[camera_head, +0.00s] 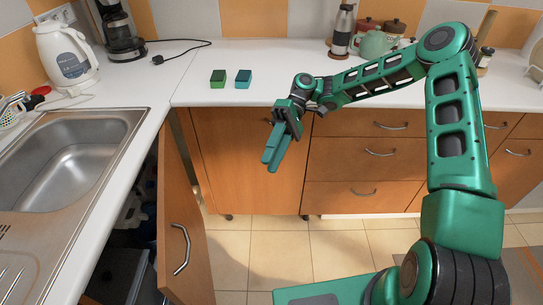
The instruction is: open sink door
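The wooden sink door (176,205) stands swung out from the cabinet under the metal sink (62,165). Its curved metal handle (181,250) is on the face turned to the right. A dark opening with a few dim objects inside shows to the left of the door. My gripper (269,162) hangs to the right of the door, apart from it and from the handle, in front of the back cabinets. Its two green fingers lie close together, pointing down, with nothing visible between them.
The tiled floor (260,245) right of the door is clear. Drawers (360,160) are shut.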

